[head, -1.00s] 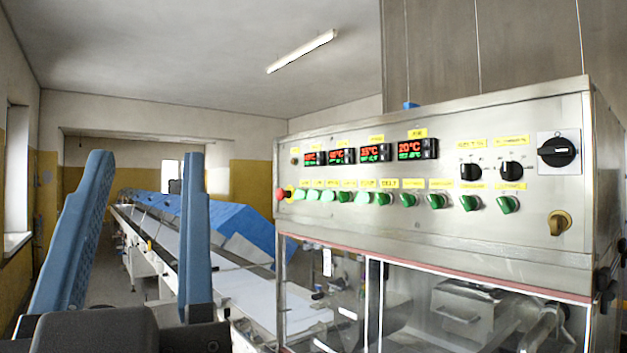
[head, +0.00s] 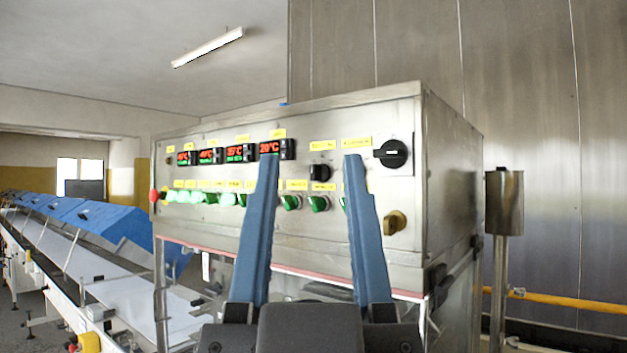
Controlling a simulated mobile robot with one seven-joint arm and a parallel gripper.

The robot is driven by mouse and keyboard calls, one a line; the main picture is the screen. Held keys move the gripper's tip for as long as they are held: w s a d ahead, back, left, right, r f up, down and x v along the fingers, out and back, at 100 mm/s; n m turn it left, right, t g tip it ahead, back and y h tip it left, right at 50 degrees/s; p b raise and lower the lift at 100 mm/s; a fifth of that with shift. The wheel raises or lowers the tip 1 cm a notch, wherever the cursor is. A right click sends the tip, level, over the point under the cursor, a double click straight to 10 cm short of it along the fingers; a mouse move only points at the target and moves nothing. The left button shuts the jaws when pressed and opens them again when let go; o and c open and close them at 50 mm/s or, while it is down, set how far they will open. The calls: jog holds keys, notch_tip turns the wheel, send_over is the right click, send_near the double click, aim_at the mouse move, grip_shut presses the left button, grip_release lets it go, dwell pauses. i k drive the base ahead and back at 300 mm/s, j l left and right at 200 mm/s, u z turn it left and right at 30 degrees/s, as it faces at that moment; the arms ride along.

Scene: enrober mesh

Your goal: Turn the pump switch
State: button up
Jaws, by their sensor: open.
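The control panel (head: 330,255) is a steel box face with several knobs under yellow labels too small to read, so I cannot tell which is the pump switch. A row of green switches (head: 290,202) runs along its lower part, some lit. A black knob (head: 319,172) sits above them, with a large black rotary switch (head: 392,153) and a brass key-like knob (head: 396,222) at the right. My gripper (head: 311,160) is open and empty, its two blue fingers upright in front of the panel. The fingers hide some switches.
Red and green temperature displays (head: 237,152) line the panel's top, and a red button (head: 154,195) sits at its left end. A conveyor (head: 75,255) with blue covers runs off left. A steel post (head: 503,230) and yellow pipe (head: 560,300) stand right.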

aim_at(226, 199)
jog(key=i+j, duration=1.15)
jog(key=i+l+z, duration=0.05)
